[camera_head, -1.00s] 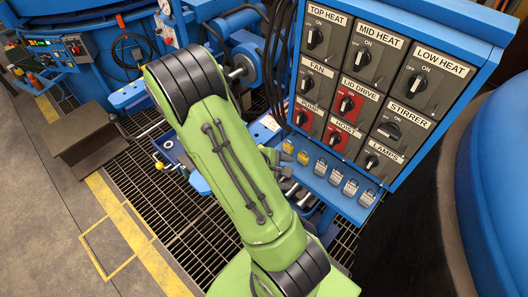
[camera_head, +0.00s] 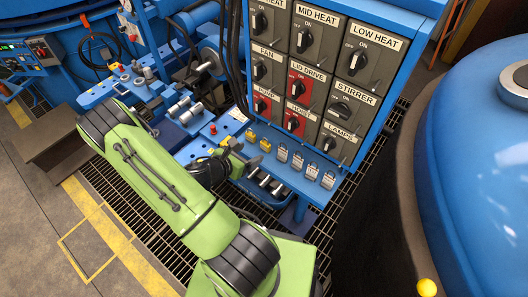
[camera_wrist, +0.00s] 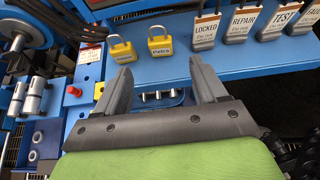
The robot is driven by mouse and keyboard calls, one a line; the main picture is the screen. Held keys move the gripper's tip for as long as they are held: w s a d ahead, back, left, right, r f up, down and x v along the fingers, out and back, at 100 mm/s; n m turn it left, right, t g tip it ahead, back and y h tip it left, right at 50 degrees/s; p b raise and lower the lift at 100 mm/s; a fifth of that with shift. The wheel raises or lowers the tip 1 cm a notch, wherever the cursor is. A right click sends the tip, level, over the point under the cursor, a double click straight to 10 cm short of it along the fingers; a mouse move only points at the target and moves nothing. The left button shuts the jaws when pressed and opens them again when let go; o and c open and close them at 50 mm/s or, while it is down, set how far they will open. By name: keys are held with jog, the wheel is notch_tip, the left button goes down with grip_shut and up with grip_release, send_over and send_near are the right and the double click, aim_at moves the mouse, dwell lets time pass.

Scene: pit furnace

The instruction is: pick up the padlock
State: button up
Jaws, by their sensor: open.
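Two yellow padlocks with silver shackles and white labels stand side by side on the blue ledge below the switch panel: a left one (camera_head: 251,135) and a right one (camera_head: 265,145). In the wrist view, the left padlock (camera_wrist: 122,49) is just beyond the left fingertip, and the right padlock (camera_wrist: 160,44), labelled "Petra", is beyond the gap between the fingers. My gripper (camera_wrist: 160,66) is open and empty, apart from both. In the head view, my gripper (camera_head: 238,155) is at the ledge's front left, partly hidden by my arm. I cannot tell which padlock is meant.
Several tagged padlocks (camera_wrist: 207,30) stand in a row to the right on the ledge (camera_wrist: 225,66). The panel of labelled switches (camera_head: 305,75) rises behind. A red button (camera_wrist: 74,91) and metal cylinders (camera_wrist: 33,97) are at left. A blue domed vessel (camera_head: 475,170) is at right.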

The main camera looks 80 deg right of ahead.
aim_at(264, 146)
jog(key=b+x, duration=0.1)
jog(key=x, duration=0.8)
jog(key=shift+r+b, duration=0.1)
jog(key=shift+b, duration=0.25)
jog(key=c, duration=1.2)
notch_tip(264, 146, up, 18)
jog(key=p, duration=0.7)
